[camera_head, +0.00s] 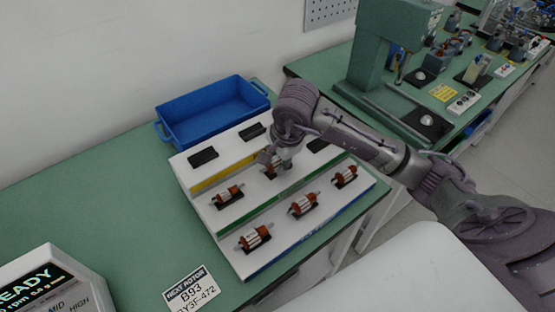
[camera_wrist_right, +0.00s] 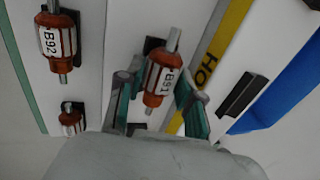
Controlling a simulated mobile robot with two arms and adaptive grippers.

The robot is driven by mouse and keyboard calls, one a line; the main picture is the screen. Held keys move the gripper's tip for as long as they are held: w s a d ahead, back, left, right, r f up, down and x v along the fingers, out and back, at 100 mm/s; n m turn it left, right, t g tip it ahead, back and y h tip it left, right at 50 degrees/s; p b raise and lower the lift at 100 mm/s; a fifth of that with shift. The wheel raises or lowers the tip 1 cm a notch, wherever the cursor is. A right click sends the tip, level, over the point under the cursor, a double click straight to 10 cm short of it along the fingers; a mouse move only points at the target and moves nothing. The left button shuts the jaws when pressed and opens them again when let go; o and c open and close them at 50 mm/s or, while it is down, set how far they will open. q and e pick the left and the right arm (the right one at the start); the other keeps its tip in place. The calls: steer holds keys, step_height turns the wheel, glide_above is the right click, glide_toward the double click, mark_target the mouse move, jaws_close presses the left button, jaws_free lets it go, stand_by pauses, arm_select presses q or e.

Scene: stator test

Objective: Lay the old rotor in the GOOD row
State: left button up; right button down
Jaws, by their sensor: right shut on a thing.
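My right gripper (camera_head: 280,165) is over the stepped white rack, at the middle row behind the green strip (camera_head: 292,192). In the right wrist view its fingers (camera_wrist_right: 158,98) are around an orange and white rotor labelled B91 (camera_wrist_right: 158,80), with a steel shaft. A bit of this rotor (camera_head: 271,160) shows below the gripper in the head view. A dark cradle (camera_wrist_right: 152,46) shows just behind it; I cannot tell whether the rotor touches a cradle. Another rotor (camera_head: 228,195) lies left in the middle row. My left gripper is not in view.
Several rotors, one here (camera_head: 253,237), lie in the front row. The back row, above the yellow strip (camera_head: 210,180), has empty cradles (camera_head: 203,157). An empty-looking blue bin (camera_head: 178,117) stands behind.

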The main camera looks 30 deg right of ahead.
steer(key=c, duration=0.7)
jaws_free()
steer(key=shift+f, duration=0.25)
steer(key=shift+r, duration=0.2)
steer(key=v, duration=1.1)
steer(key=shift+s+r, duration=0.15)
steer(key=shift+r, duration=0.2)
